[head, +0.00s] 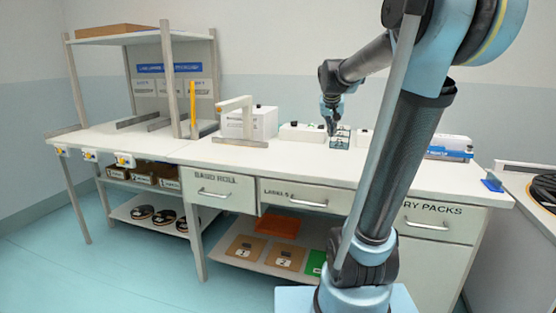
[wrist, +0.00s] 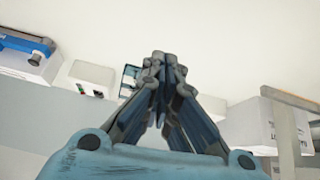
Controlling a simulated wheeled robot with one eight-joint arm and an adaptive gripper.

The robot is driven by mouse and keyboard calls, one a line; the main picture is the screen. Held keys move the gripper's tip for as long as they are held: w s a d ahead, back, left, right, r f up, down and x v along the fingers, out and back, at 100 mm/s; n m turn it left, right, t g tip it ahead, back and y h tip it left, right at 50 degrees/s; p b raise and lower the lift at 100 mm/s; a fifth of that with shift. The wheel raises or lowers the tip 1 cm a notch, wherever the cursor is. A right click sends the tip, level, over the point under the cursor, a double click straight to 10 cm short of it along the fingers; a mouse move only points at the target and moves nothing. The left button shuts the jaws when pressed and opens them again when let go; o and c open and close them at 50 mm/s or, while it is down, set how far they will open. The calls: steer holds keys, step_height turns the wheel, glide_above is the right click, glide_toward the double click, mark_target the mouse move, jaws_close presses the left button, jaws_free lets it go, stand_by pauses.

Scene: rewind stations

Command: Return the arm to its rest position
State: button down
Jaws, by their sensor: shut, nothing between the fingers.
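My arm reaches out over the white workbench (head: 290,157) in the head view. My gripper (head: 331,131) points down above the bench top, close to a small dark teal box (head: 340,139). I cannot tell from the head view whether it touches that box. In the wrist view my gripper (wrist: 160,58) has its fingers together with nothing between them. The dark box shows partly behind the fingertips in the wrist view (wrist: 129,76).
White machines (head: 250,121) and a white bracket (head: 236,110) stand left of the gripper. A blue-and-white device (head: 450,148) stands on the right. A shelf rack (head: 120,36) rises at the left. Drawers (head: 308,195) front the bench, with blue floor (head: 120,270) clear before it.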

steer(key=s+f+n+g, duration=0.1)
steer(key=s+f, duration=0.6)
steer(key=s, duration=0.4)
steer(key=s+a+f+n+g+y, duration=0.1)
steer(key=s+f, duration=0.7)
steer(key=s, duration=0.3)
steer(key=s+a+f+g+y, duration=0.1)
steer(key=s+f, duration=0.6)
steer(key=s, duration=0.4)
steer(key=shift+f+n+g, duration=0.2)
steer(key=shift+n+g, duration=0.2)
steer(key=shift+a, duration=0.1)
